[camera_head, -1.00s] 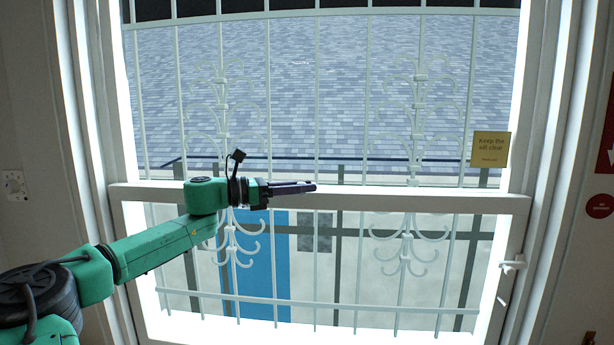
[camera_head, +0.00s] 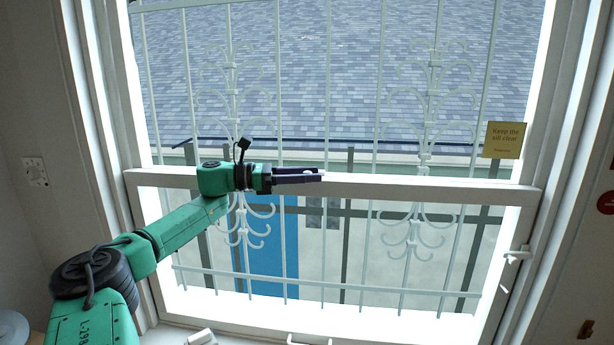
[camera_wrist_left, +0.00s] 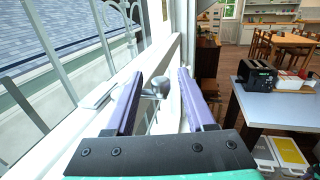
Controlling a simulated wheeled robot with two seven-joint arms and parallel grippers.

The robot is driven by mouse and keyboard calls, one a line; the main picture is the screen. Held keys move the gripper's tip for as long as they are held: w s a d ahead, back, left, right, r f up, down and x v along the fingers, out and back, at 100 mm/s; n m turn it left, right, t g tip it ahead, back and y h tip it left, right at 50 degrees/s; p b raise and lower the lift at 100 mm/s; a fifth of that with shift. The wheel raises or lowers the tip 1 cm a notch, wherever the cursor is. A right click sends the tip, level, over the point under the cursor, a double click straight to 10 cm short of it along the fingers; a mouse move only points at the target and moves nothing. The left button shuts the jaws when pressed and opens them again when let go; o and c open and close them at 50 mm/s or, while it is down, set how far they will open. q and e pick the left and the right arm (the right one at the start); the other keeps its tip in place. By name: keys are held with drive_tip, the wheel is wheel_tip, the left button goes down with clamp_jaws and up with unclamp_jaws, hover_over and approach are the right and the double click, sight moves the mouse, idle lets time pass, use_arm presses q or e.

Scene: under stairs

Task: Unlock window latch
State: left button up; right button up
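The white sash window (camera_head: 430,190) fills the head view, with a bright middle rail. My left gripper (camera_head: 322,175) lies along this rail, pointing right, near its middle. In the left wrist view my left gripper (camera_wrist_left: 160,80) is open, its two purple fingers well apart. A grey rounded latch knob (camera_wrist_left: 158,84) shows between the fingers, and I cannot tell whether either finger touches it. The latch is mostly hidden by the fingers in the head view. My right gripper is not in view.
A white handle (camera_head: 516,255) juts from the right window frame. A yellow sign (camera_head: 503,140) hangs at the right. White objects (camera_head: 201,338) show low at the sill. Bars stand outside the glass. The wrist view shows a table with a toaster (camera_wrist_left: 257,75).

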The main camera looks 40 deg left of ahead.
use_arm(q)
drive_tip(key=shift+f, duration=0.1)
drive_tip(key=shift+f, duration=0.1)
drive_tip(key=b+v, duration=0.5)
drive_tip(key=v, duration=0.9)
drive_tip(key=shift+s+a, duration=0.15)
drive_tip(key=shift+a, duration=0.1)
